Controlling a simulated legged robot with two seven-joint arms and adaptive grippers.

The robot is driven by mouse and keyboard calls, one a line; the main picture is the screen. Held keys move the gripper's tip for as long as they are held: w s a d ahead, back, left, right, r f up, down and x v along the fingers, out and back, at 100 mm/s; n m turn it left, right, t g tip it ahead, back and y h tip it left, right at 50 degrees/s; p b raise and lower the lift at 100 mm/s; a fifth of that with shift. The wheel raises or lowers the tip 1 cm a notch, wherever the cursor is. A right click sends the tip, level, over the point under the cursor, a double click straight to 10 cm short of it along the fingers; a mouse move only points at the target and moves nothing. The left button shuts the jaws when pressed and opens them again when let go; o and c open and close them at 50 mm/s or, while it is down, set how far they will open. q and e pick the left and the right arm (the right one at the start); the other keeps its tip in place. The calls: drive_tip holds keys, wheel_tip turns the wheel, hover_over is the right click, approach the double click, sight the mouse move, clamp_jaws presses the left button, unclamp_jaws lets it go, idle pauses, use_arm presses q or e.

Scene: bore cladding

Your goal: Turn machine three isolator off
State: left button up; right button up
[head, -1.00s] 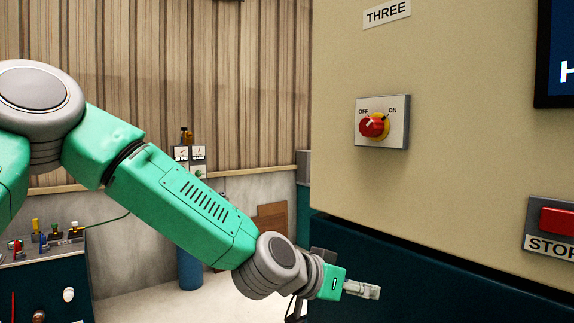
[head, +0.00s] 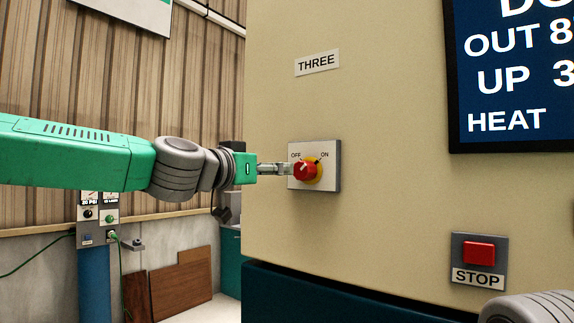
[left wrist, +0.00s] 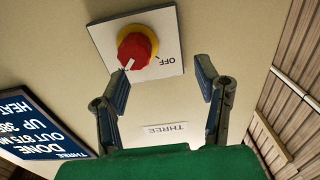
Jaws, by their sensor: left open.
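The isolator is a grey box (head: 327,177) on a cream panel below a label reading THREE (head: 317,63). Its red knob (head: 303,170) sits on a yellow ring, with OFF at upper left and ON at upper right. In the left wrist view the knob (left wrist: 132,47) appears upside down, its white mark pointing to the side away from OFF. My left gripper (head: 284,168) is at the box's left side, close to the knob. In the left wrist view the gripper (left wrist: 162,74) is open and empty, with the knob beyond the fingertips. Contact cannot be told.
A red STOP button (head: 479,253) is on the panel at lower right. A dark display (head: 515,90) is at upper right. A gauge post (head: 98,225) and brown boards (head: 180,287) stand at the left. Part of my right arm shows at the bottom right corner.

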sight(298, 167)
use_arm(q)
drive_tip(key=w+d, duration=0.1)
drive_tip(key=d, duration=0.2)
drive_tip(key=w+d, duration=0.1)
drive_tip(key=d, duration=0.1)
drive_tip(key=w+d+p, duration=0.1)
drive_tip(key=d, duration=0.2)
drive_tip(key=shift+d+r, duration=0.15)
drive_tip(key=shift+d, duration=0.15)
drive_tip(key=shift+w+d, duration=0.15)
drive_tip(key=shift+w, duration=0.15)
drive_tip(key=shift+f, duration=0.2)
drive_tip(key=a, duration=0.3)
drive_tip(key=shift+a+r, duration=0.1)
drive_tip(key=c, duration=1.1)
drive_tip(key=shift+s+d+r, duration=0.1)
drive_tip(key=shift+d+r, duration=0.1)
drive_tip(key=shift+d, duration=0.1)
drive_tip(key=shift+c, duration=0.2)
use_arm(e)
drive_tip(key=shift+s+d+r, duration=0.1)
drive_tip(key=shift+d+r, duration=0.2)
drive_tip(key=shift+d, duration=0.2)
drive_tip(key=shift+d+r, duration=0.25)
drive_tip(key=shift+d, duration=0.2)
use_arm(q)
drive_tip(key=shift+a, duration=0.1)
